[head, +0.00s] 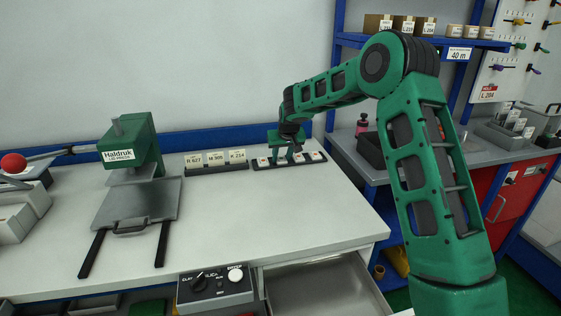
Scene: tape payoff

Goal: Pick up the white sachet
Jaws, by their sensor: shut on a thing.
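A low black rack (260,167) lies toward the back of the white worktop. Several small white pieces with reddish marks, such as this white piece (315,156), sit along it. They look like sachets, but are too small to tell for sure. My gripper (288,155) points down at the rack, at the end of my green arm. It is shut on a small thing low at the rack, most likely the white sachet. The fingers and the wrist hide much of it, and I cannot tell whether it is clear of the rack.
A dark label holder (217,167) stands left of the rack. Farther left is a green press (134,150) with a grey plate. The worktop in front of the rack is clear.

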